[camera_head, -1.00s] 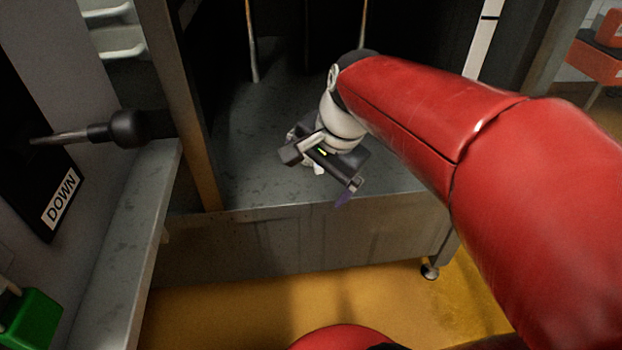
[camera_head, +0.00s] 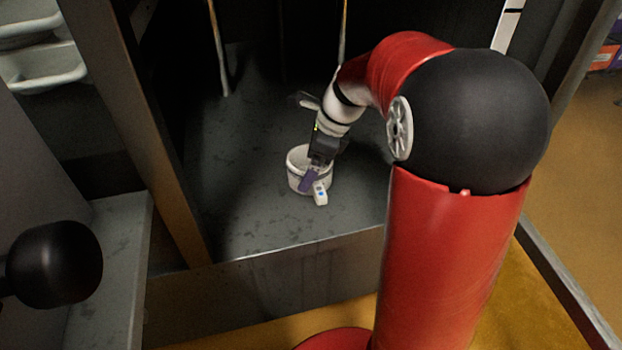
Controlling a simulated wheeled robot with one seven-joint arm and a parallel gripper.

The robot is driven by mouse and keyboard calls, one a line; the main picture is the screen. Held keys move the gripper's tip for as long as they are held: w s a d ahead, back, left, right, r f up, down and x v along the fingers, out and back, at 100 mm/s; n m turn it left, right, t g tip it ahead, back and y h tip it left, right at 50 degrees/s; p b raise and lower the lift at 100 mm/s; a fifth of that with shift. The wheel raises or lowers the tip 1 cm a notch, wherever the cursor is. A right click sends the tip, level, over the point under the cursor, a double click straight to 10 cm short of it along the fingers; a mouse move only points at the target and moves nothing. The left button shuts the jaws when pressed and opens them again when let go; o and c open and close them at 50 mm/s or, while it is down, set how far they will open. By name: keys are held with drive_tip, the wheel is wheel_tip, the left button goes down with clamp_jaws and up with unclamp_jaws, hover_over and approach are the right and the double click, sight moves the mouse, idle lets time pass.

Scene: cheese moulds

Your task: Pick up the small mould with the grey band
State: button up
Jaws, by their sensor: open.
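A small white round mould (camera_head: 296,178) stands upright on the grey metal surface (camera_head: 260,215). Its right side and part of its opening are hidden by my gripper. A greyish band seems to run around it, but it is too small to be sure. My gripper (camera_head: 314,187) is open and points down at the right front of the mould's rim.
A metal post (camera_head: 145,130) stands at the left, with a side ledge (camera_head: 115,235) and a black knob (camera_head: 55,264) beyond it. Thin rods (camera_head: 218,50) stand at the back. The surface around the mould is clear. White trays (camera_head: 40,65) sit at upper left.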

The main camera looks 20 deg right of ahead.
drive_tip(key=shift+a+f, duration=0.2)
drive_tip(key=shift+f, duration=0.3)
drive_tip(key=c, duration=0.8)
